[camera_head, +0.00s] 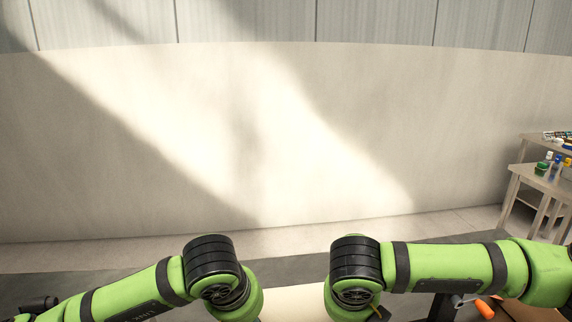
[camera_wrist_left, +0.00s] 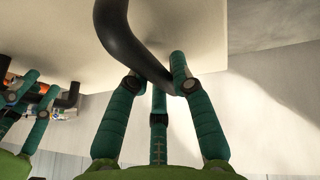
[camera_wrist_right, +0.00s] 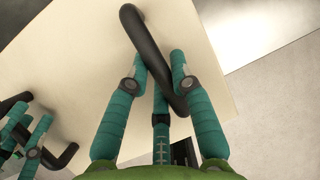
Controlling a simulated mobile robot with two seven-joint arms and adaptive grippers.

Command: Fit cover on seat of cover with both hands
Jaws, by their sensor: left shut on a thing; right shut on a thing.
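The cover is a cream flat panel, seen in the left wrist view (camera_wrist_left: 205,28) and the right wrist view (camera_wrist_right: 85,62). It has two black bent bar handles. My left gripper (camera_wrist_left: 160,76) has its teal fingers shut around one handle (camera_wrist_left: 122,38). My right gripper (camera_wrist_right: 157,66) is shut around the other handle (camera_wrist_right: 143,38). Each wrist view also shows the opposite gripper at its left edge. In the head view both grippers are hidden below the frame, and a pale strip (camera_head: 290,288) shows between my green arms. I cannot make out the seat of the cover.
A wooden table (camera_head: 540,180) with small bottles (camera_head: 555,160) stands at the far right. An orange object (camera_head: 485,309) lies at the lower right behind my right arm. A pale wall (camera_head: 250,140) fills the background. The floor before it looks clear.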

